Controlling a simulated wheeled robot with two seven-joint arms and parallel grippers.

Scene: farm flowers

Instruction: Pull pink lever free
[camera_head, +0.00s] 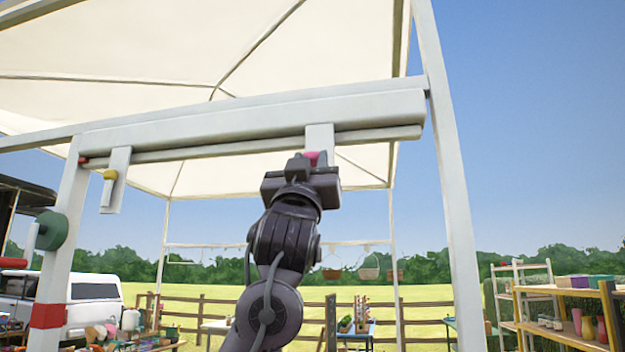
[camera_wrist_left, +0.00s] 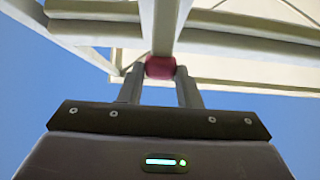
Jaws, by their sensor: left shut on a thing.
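The pink lever (camera_head: 312,157) is a small pink piece below a white plate (camera_head: 319,138) on the right part of the canopy's front beam. My left gripper (camera_head: 311,161) reaches up to it from below and mostly covers it in the head view. In the left wrist view the pink lever (camera_wrist_left: 160,67) sits between the two fingertips of my left gripper (camera_wrist_left: 160,72), which is shut on it. A white bar runs up from the lever there. My right gripper is not in view.
White posts (camera_head: 452,180) stand at both sides. A shelf (camera_head: 570,310) with pots stands lower right. Hanging baskets (camera_head: 369,272) and a fence are farther back.

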